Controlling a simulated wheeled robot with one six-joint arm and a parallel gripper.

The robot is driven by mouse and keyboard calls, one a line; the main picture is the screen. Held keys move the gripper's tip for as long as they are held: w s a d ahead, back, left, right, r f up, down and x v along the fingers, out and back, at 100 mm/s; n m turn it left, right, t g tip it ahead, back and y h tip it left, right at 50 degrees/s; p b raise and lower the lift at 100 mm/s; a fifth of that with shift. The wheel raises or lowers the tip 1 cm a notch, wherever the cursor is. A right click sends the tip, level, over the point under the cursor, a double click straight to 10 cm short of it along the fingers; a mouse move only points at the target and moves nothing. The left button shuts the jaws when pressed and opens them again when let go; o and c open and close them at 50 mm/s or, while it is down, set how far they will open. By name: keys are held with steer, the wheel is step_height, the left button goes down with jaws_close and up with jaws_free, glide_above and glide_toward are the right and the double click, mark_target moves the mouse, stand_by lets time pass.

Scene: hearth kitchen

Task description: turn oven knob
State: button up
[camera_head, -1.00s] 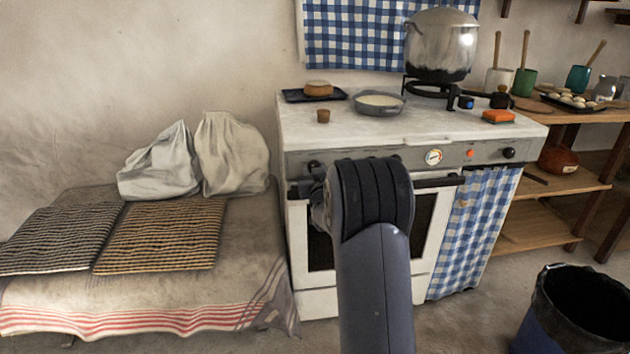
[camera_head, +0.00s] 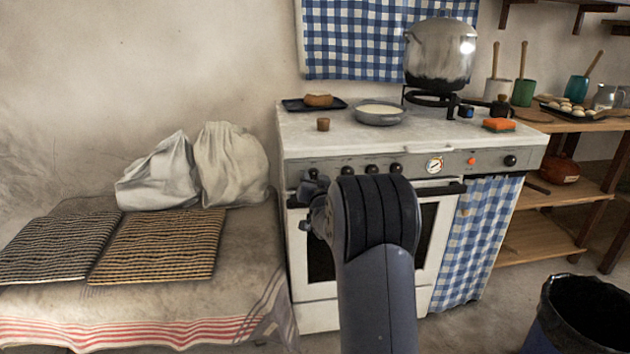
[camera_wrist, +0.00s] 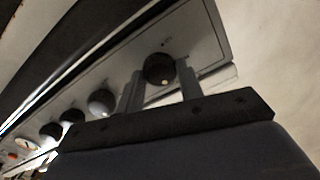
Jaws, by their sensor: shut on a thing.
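The stove (camera_head: 420,150) has a grey front panel with a row of black knobs. The leftmost oven knob (camera_head: 313,173) is partly behind my gripper (camera_head: 312,185) in the head view. In the wrist view the round dark knob (camera_wrist: 158,68) sits between the two fingers of my gripper (camera_wrist: 160,88), with a small light mark on its lower edge. My gripper is shut on this knob. My arm hides part of the oven door (camera_head: 430,225) and its handle.
Other knobs (camera_head: 372,169), a dial (camera_head: 434,164) and a red light (camera_head: 472,161) run along the panel to the right. A pan (camera_head: 380,114) and a large pot (camera_head: 440,50) stand on top. A cloth-covered bench (camera_head: 250,260) is left; a bin (camera_head: 580,315) is at right.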

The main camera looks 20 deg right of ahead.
steer(key=o, duration=1)
steer(key=p+v, duration=0.1)
steer(key=v, duration=0.9)
steer(key=shift+s, duration=0.4)
steer(key=shift+w, duration=0.15)
steer(key=b+x, duration=0.1)
steer(key=x, duration=0.9)
steer(key=shift+w, duration=0.3)
steer(key=shift+s, duration=0.15)
